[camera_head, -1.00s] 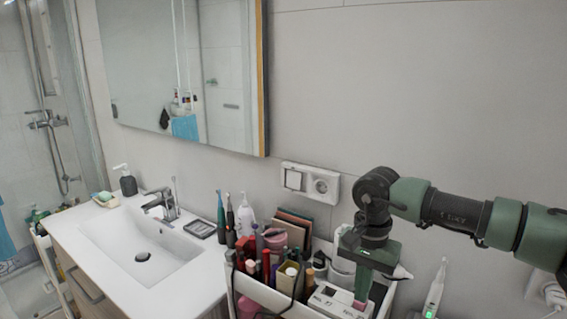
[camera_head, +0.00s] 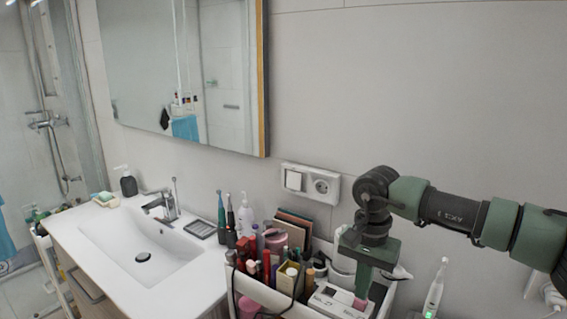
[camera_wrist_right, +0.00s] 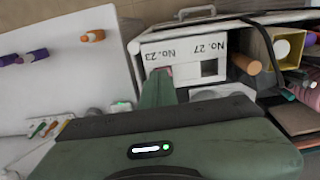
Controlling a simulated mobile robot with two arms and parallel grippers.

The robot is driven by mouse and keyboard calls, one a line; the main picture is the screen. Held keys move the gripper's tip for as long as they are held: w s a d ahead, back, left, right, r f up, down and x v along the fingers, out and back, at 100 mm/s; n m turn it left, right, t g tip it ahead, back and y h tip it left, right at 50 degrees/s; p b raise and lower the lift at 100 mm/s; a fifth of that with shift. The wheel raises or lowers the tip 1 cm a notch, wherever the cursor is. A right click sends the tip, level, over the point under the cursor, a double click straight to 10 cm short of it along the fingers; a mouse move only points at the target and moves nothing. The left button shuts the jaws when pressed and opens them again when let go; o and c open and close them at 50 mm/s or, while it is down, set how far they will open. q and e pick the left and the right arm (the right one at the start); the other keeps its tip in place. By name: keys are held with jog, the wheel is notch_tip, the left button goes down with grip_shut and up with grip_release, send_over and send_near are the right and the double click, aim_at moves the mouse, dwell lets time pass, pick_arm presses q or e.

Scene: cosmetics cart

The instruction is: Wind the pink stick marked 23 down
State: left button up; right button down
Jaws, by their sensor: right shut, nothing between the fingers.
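The pink stick (camera_head: 359,304) sits in a white holder box (camera_head: 331,303) on the cart, in the head view. In the wrist view a small bit of the pink stick (camera_wrist_right: 164,71) shows at the box edge by the mark "No. 23", mostly hidden by my fingers. The white box (camera_wrist_right: 180,50) also carries the mark "No. 27" beside a dark square opening. My right gripper (camera_head: 361,292) points down with its fingertips just at the pink stick. It is shut with nothing between the fingers. My left gripper is not in view.
The cart tray (camera_head: 265,291) is crowded left of the box with bottles, tubes and a yellow square holder (camera_head: 290,276). An electric toothbrush (camera_head: 435,288) stands to the right. The wall with a socket plate (camera_head: 310,183) is behind. The sink (camera_head: 140,245) is far left.

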jog(key=shift+w+a+b, duration=0.1)
jog(key=shift+w+b, duration=0.05)
jog(key=shift+b, duration=0.2)
jog(key=shift+s+a, duration=0.15)
jog(key=shift+s, duration=0.05)
notch_tip(320, 180, up, 6)
jog(key=p, duration=0.3)
dwell(0.4)
jog(key=shift+s+a, duration=0.1)
